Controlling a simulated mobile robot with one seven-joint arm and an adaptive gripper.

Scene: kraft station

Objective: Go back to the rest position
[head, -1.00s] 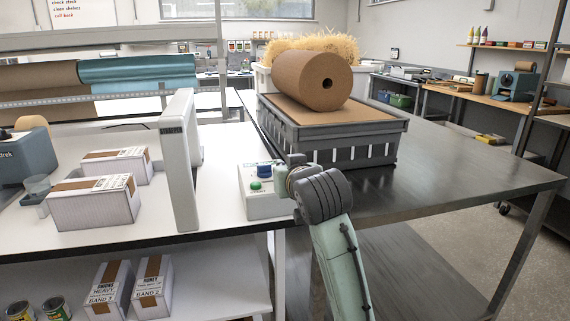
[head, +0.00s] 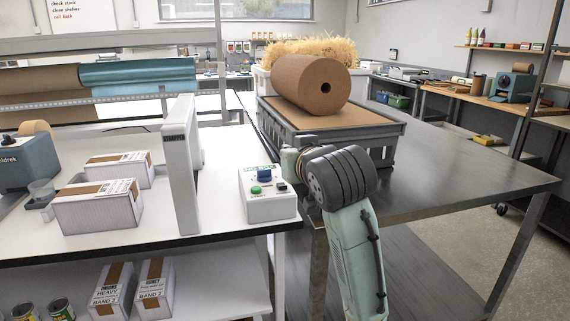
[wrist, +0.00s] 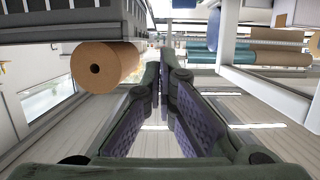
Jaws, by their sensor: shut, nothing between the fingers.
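My gripper (wrist: 162,58) shows in the wrist view with its two dark fingers converging until the tips meet, and nothing is between them. In the head view my arm rises at the lower right, and its dark wrist joint stands in front of the crate and beside the control box. The gripper's fingers cannot be made out in the head view. A white control box (head: 268,207) with a blue knob and a green button sits at the bench's right end, just left of my arm and apart from it.
A grey crate (head: 275,125) with a brown paper roll (head: 310,82) on top stands on the dark metal table (head: 450,180). The roll also shows in the wrist view (wrist: 105,66). A white upright panel (head: 181,170) and two cartons stand on the white bench. The metal table's right side is clear.

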